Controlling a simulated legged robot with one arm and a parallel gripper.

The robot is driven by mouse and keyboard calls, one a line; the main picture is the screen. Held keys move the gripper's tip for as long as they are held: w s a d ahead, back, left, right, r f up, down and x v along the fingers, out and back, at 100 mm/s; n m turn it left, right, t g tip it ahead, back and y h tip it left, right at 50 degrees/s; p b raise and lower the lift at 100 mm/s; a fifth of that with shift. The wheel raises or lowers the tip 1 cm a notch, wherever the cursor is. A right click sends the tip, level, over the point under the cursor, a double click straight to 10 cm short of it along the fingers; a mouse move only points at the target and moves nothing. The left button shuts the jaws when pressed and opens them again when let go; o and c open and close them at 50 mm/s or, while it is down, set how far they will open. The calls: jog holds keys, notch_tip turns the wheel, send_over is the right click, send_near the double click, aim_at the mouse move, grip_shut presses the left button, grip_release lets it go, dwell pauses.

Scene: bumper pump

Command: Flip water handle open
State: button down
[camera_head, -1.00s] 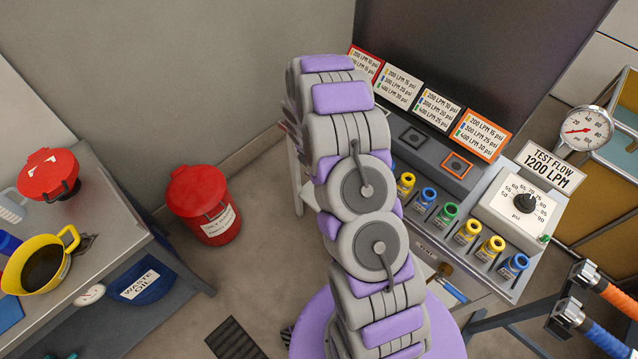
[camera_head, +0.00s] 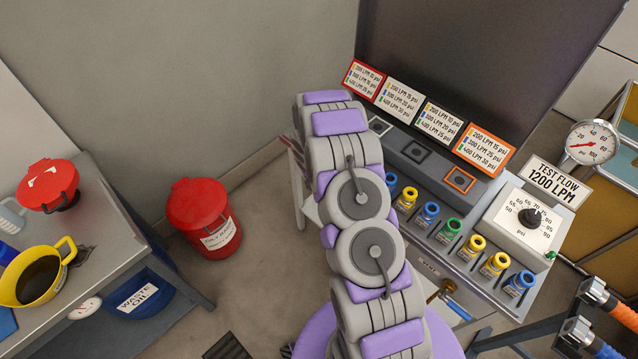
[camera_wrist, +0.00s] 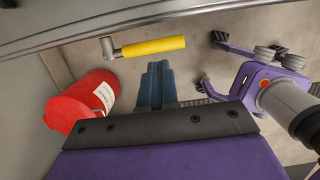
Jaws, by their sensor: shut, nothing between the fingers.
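A yellow lever handle (camera_wrist: 153,47) with a metal pivot (camera_wrist: 108,48) lies crosswise in the wrist view, under a metal edge. My gripper (camera_wrist: 158,66) is shut and empty, its blue-grey fingertips just below the yellow handle in the picture. I cannot tell whether they touch it. In the head view, a brass valve (camera_head: 441,288) with a blue handle (camera_head: 458,309) sits under the front of the pump panel, right of my arm. My gripper is hidden behind my arm there. No label shows which handle is for water.
The panel (camera_head: 405,150) carries several coloured caps, a dial (camera_head: 533,217) and a gauge (camera_head: 592,142). A red bin (camera_head: 203,215) stands on the floor, also in the wrist view (camera_wrist: 82,100). A left bench (camera_head: 95,235) holds a yellow jug (camera_head: 35,277).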

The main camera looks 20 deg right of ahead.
jog(key=f, duration=0.4)
jog(key=d+f+b, duration=0.1)
jog(key=f, duration=0.1)
jog(key=shift+w+f, duration=0.1)
jog(key=shift+w, duration=0.15)
jog(key=shift+s+d+f+p, duration=0.15)
jog(key=shift+s+f+p, duration=0.1)
jog(key=shift+f+p, duration=0.35)
